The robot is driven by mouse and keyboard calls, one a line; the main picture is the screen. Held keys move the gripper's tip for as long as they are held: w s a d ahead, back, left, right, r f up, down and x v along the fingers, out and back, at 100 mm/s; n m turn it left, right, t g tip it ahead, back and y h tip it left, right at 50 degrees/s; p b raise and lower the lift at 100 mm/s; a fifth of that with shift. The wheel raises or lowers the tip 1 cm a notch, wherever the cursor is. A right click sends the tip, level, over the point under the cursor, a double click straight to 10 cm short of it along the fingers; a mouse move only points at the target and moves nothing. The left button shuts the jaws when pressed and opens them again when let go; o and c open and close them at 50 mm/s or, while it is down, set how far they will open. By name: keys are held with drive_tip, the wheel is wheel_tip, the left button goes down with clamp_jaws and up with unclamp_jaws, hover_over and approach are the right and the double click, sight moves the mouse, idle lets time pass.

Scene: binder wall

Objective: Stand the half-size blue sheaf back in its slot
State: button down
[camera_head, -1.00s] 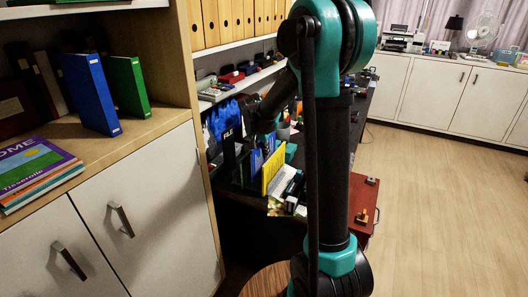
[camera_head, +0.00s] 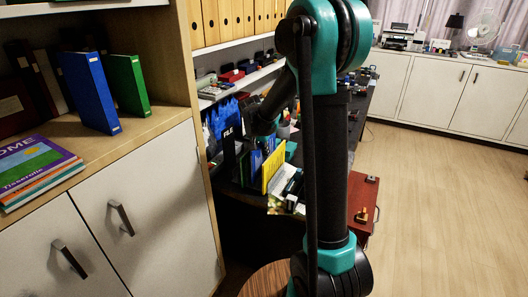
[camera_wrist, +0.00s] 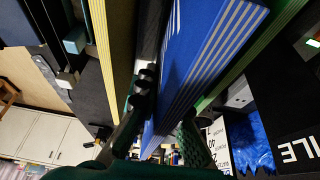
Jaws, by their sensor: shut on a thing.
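The blue sheaf (camera_wrist: 205,60) shows large in the wrist view, its striped page edges facing the camera. My gripper (camera_wrist: 165,135) is shut on it, with one finger on each side. A yellow folder (camera_wrist: 111,45) stands left of it with a dark gap between, and a green sheaf (camera_wrist: 250,55) lies close along its right. In the head view, the blue sheaf (camera_head: 256,162) stands among the folders on the dark desk, behind the yellow folder (camera_head: 274,168). My fingertips are hard to make out there. The slot's floor and the sheaf's far end are hidden.
A dark box marked FILE (camera_head: 229,142) stands just left of the folders, with blue material (camera_head: 222,117) behind it. A wooden shelf (camera_head: 150,133) at left holds a blue binder (camera_head: 89,92) and a green binder (camera_head: 129,84). The floor at right is clear.

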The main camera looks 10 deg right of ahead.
sight(264, 160)
drive_tip(key=shift+f, duration=0.45)
drive_tip(key=shift+f, duration=0.55)
idle(0.4)
drive_tip(key=shift+f, duration=0.7)
drive_tip(key=shift+f, duration=0.4)
drive_tip(key=c, duration=1.6)
unclamp_jaws()
